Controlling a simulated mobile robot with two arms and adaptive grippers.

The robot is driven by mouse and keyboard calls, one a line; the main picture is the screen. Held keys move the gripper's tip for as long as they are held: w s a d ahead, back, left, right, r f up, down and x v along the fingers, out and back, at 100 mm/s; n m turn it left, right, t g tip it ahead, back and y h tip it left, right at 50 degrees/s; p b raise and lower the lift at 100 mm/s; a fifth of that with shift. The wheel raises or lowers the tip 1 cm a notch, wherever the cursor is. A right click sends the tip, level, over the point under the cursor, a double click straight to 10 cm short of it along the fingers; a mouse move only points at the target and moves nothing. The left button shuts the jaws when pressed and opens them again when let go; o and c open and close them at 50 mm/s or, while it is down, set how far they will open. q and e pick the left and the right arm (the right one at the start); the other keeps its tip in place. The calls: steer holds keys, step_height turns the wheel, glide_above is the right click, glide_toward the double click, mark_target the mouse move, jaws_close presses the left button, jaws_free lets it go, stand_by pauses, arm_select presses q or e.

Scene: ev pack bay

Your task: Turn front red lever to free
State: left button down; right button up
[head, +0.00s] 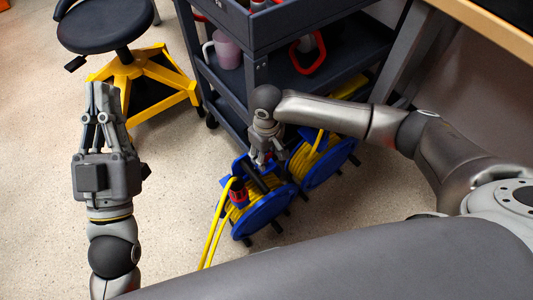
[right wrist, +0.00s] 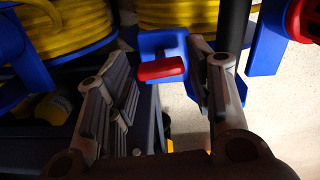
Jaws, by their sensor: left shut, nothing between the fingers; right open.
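A red lever (right wrist: 162,70) on a blue bracket (right wrist: 158,42) shows in the right wrist view. My right gripper (right wrist: 158,55) is open, with one finger on each side of the lever in that picture; I cannot tell whether either finger touches it. In the head view, my right gripper (head: 262,157) points down over the blue cable reels, and the lever cannot be made out. My left gripper (head: 104,105) is shut and empty, above the floor at the left, away from the reels.
A blue reel (head: 262,216) with yellow cable stands on the floor, with a second reel (head: 325,165) beside it. A dark cart (head: 235,85) is behind them. A black stool (head: 105,22) with a yellow base stands at the upper left.

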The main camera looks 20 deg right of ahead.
arm_select(q)
steer(key=shift+r, duration=0.1)
arm_select(e)
steer(key=shift+f, duration=0.1)
steer(key=shift+c, duration=0.2)
